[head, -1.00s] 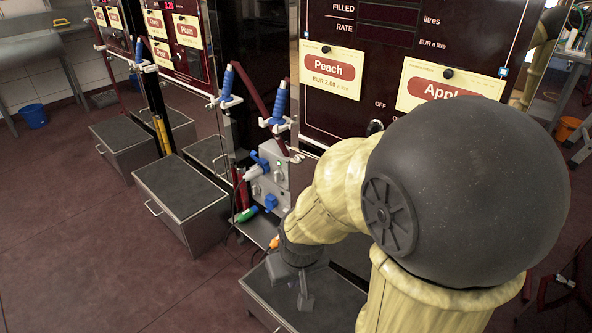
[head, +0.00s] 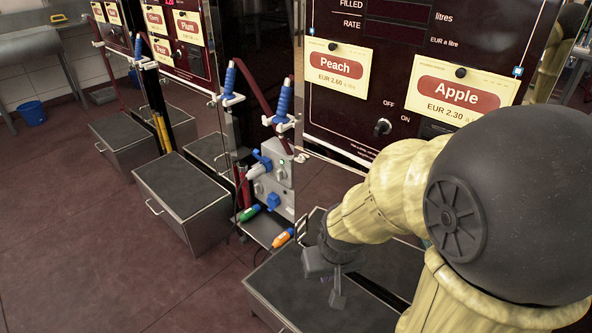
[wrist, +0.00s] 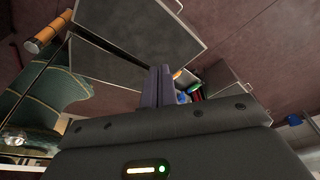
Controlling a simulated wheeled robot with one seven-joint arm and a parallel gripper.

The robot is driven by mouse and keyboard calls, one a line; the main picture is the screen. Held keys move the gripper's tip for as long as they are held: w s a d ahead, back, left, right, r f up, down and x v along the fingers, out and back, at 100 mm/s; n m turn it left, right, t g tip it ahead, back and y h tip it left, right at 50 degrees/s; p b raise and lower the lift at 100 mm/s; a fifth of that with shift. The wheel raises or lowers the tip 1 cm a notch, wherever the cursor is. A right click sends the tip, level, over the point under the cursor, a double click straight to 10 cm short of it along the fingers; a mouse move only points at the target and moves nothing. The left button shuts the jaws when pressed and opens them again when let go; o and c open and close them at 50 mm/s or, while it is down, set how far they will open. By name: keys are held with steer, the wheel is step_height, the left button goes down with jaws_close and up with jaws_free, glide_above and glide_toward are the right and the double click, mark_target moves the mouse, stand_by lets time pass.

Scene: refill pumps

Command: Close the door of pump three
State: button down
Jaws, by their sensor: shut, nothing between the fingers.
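The nearest pump (head: 345,118), with Peach and Apple labels, is third along the row. I cannot read a pump number. Its lower compartment stands open, showing a grey valve box (head: 270,185) with blue taps. A dark panel with a small handle (head: 301,229) stands by the compartment's right side; my arm partly hides it, and I cannot tell for sure that it is the door. My gripper (head: 338,298) points down over the grey-topped step box in front of the pump. In the wrist view its fingers (wrist: 160,86) are together, with nothing between them.
The step box (head: 270,283) stands in front of the nearest pump, another (head: 180,185) before the middle pump. Green (head: 249,213) and orange (head: 283,238) handled things lie low in the compartment. Floor (head: 90,250) at left is clear.

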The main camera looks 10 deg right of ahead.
steer(key=w+a+m+t+h+p, duration=0.2)
steer(key=w+a+m+t+h, duration=0.1)
steer(key=w+m, duration=0.6)
steer(key=w+a+f+m+t+h+p, duration=0.1)
steer(key=w+a+m+t+h, duration=0.2)
steer(key=w+m+h, duration=0.3)
steer(key=w+a+f+m+t+h+p, duration=0.1)
steer(key=w+a+m+t+h+p, duration=0.1)
steer(key=w+m, duration=1)
steer(key=w+a+t+h, duration=0.1)
steer(key=w+h, duration=0.1)
steer(key=shift+w+a+m+h+p, duration=0.3)
steer(key=shift+w+a, duration=0.05)
steer(key=shift+a, duration=0.05)
steer(key=shift+w+d, duration=0.1)
steer(key=shift+d, duration=0.05)
steer(key=b+x, duration=0.1)
steer(key=x, duration=1.2)
steer(key=shift+w+d+b, duration=0.25)
steer(key=shift+w+b, duration=0.05)
